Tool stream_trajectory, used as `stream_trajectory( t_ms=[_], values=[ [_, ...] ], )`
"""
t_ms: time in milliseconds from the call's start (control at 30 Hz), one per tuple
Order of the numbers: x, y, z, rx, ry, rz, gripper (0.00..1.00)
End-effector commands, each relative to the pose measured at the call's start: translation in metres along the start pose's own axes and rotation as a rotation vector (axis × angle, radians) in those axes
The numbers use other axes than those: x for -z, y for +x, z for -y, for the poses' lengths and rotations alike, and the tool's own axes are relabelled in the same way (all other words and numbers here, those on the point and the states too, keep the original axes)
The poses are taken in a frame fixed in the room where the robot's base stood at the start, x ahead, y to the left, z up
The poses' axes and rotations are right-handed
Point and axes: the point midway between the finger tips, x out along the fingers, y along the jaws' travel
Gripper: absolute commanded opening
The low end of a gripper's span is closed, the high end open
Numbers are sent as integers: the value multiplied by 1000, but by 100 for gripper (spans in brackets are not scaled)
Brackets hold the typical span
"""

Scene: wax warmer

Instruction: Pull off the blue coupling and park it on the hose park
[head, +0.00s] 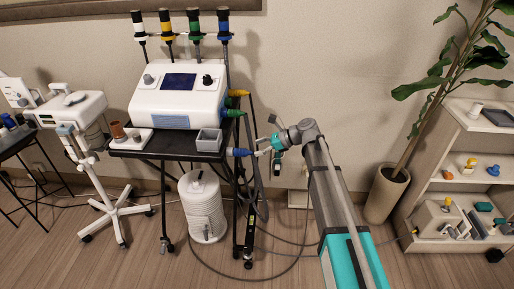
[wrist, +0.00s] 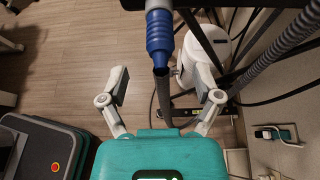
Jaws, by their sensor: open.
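The blue coupling (head: 240,152) sticks out to the right just below the black cart's top in the head view. In the wrist view the blue coupling (wrist: 159,40) is at the top centre, with a grey collar above it and its narrow end toward me. My gripper (head: 267,147) is just right of it. In the wrist view my gripper (wrist: 160,82) is open and empty, its fingers spread either side of the coupling's line; the coupling lies beyond the fingertips, apparently untouched. I cannot clearly identify the hose park.
A white machine (head: 180,93) stands on the black cart (head: 170,148), with yellow (head: 238,93) and green (head: 234,113) couplings on its right. Dark hoses hang below these. A rail above holds several colour-banded black cylinders (head: 195,25). A potted plant (head: 386,193) and shelf stand right.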

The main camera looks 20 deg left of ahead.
Motion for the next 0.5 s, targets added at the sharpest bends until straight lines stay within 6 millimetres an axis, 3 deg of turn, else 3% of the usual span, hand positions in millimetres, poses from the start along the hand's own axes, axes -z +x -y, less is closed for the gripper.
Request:
stream_trajectory(
  t_ms=[500],
  values=[
    [0,-15,0,1,0,0,82]
  ],
)
